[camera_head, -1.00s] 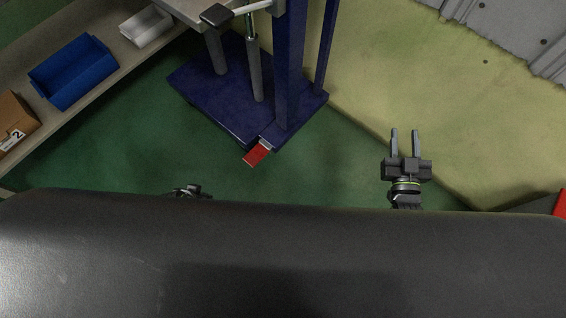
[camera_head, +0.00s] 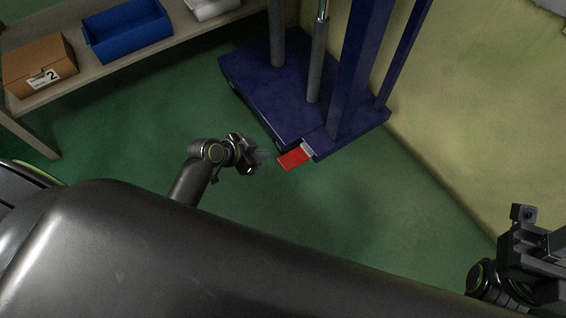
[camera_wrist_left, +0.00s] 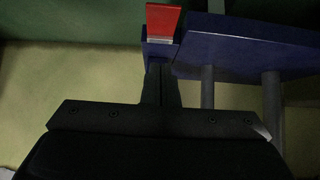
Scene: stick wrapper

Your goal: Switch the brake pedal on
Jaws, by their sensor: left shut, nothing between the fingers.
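The red brake pedal (camera_head: 293,159) sticks out from the front edge of the dark blue stand base (camera_head: 262,92), with a pale metal strip where they meet. In the left wrist view the pedal (camera_wrist_left: 163,22) shows at the top, just beyond the fingertips. My left gripper (camera_head: 263,157) is just left of the pedal, with a small gap in the head view. Its fingers (camera_wrist_left: 160,68) are closed together and empty. My right gripper (camera_head: 530,215) is at the right edge, partly cut off and far from the pedal; its finger opening is unclear.
Blue posts (camera_head: 362,70) rise from the base. A shelf (camera_head: 100,62) at upper left holds a blue bin (camera_head: 127,35) and a cardboard box (camera_head: 40,68). Green floor (camera_head: 330,220) is clear in front of the pedal. A pale yellow wall (camera_head: 470,120) stands at right.

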